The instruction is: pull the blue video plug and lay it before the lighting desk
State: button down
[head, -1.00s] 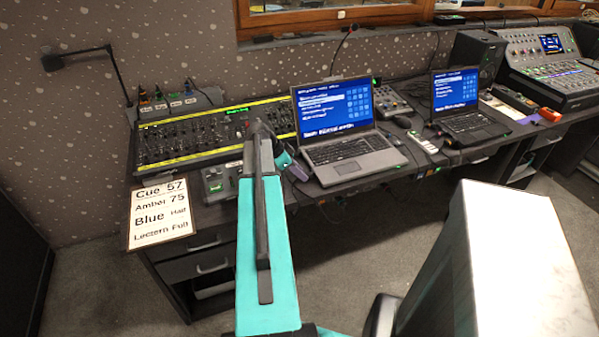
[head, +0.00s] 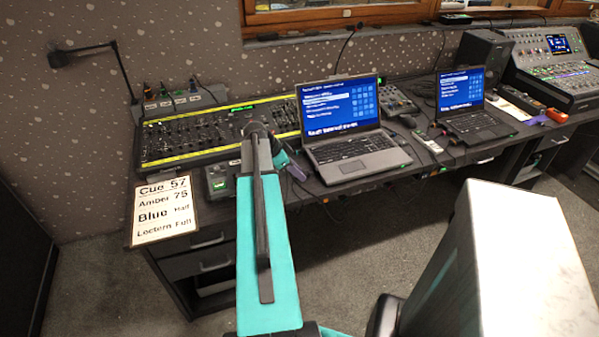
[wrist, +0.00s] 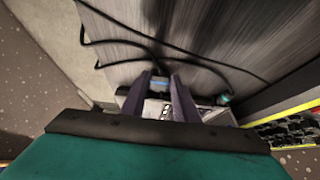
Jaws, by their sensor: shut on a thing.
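The lighting desk (head: 185,138) is a black fader board with yellow edges at the left of the table; its edge shows at the right of the wrist view (wrist: 290,128). In the wrist view my gripper (wrist: 159,80) has its two purple fingers closed on the small blue plug (wrist: 160,73), with a dark cable beside it. A grey box with white labels (wrist: 154,107) lies behind the fingers; I cannot tell if the plug still touches it.
A laptop (head: 350,155) stands just right of my gripper, a second laptop (head: 470,120) farther right. A small dark box (head: 219,180) and a cue card (head: 163,212) are at the front left. A teal connector (wrist: 225,99) and loose cables (wrist: 130,58) lie near the fingers.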

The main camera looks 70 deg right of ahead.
jog(key=shift+w+a, duration=0.7)
jog(key=shift+w, duration=0.15)
jog(key=shift+w+a, duration=0.1)
jog(key=shift+w, duration=0.05)
